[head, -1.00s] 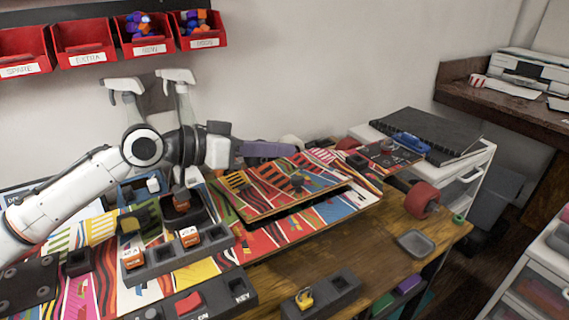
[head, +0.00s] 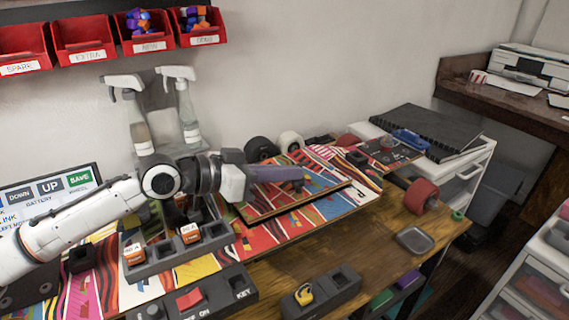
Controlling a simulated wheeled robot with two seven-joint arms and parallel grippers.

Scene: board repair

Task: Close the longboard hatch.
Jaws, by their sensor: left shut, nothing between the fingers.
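The longboard (head: 262,243) lies along the workbench, with a bright striped pattern. Its hatch (head: 318,194) is a patterned panel near the board's right part; its front edge stands a little above the deck, with a dark gap beneath. My left gripper (head: 300,174) is shut and empty, and its fingers lie over the hatch's upper side. I cannot tell whether they touch it. The arm and gripper hide part of the hatch's left and back area. My right gripper is not in view.
A grey holder with orange blocks (head: 190,233) stands left of the hatch. A switch box (head: 190,300) and a box with a yellow padlock (head: 304,295) sit at the front. Spray bottles (head: 188,110) stand behind. A small grey tray (head: 416,240) lies at the right.

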